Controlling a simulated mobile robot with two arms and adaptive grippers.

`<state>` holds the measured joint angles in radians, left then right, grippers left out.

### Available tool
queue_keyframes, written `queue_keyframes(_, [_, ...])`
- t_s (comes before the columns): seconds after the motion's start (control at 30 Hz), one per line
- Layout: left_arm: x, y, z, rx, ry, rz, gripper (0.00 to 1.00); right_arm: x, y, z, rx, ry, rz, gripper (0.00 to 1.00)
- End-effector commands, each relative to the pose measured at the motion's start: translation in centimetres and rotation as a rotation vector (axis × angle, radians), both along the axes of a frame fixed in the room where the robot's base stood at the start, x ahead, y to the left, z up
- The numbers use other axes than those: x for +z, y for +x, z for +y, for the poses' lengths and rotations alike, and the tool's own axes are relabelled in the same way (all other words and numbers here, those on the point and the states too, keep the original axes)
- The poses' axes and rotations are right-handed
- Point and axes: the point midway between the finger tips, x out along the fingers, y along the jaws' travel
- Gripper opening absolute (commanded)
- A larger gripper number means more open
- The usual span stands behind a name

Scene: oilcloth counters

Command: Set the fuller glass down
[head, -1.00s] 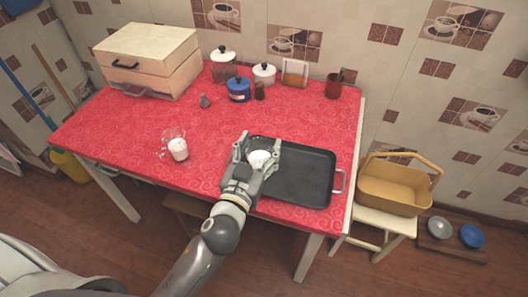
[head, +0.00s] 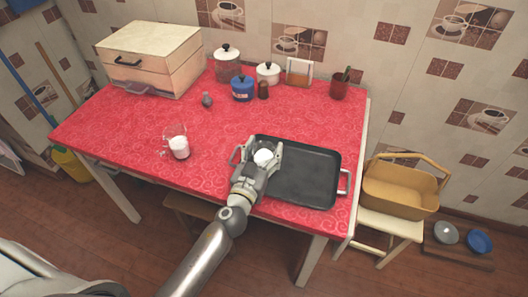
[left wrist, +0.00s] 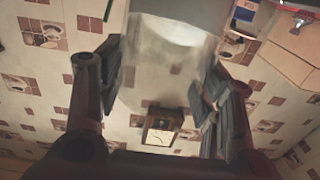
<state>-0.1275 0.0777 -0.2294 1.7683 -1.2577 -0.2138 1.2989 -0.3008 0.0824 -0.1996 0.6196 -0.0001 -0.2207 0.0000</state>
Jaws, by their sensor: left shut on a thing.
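My left gripper (head: 262,158) is shut on a clear glass (head: 264,157) with white contents, over the left end of the black tray (head: 310,180). I cannot tell whether the glass touches the tray. In the left wrist view the held glass (left wrist: 152,85) sits between the two fingers (left wrist: 155,95), with white in its upper part as pictured. A second glass (head: 179,149), with a handle and white contents, stands on the red table to the left. Its white reaches partway up. The fill level of the held glass is hard to compare. My right gripper is not in view.
A wooden box (head: 150,60), several lidded pots, a napkin holder (head: 299,73) and a dark red cup (head: 339,86) stand along the back of the table (head: 125,125). The tray's right part is empty. A basket (head: 400,192) sits on a stool at the right.

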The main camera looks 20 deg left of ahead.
Motion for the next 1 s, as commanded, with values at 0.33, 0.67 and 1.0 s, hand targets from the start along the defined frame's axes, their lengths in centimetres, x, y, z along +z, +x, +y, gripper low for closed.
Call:
queue_keyframes(0.33, [-0.24,0.02,-0.01,0.0,0.0,-0.003,0.0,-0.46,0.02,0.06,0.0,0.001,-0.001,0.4])
queue_keyframes(0.67, [-0.16,-0.01,0.0,0.0,0.001,0.0,0.82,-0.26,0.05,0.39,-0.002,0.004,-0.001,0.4])
queue_keyframes(1.0, [-0.08,-0.78,0.0,0.0,-0.001,0.001,0.82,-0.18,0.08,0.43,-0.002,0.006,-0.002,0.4])
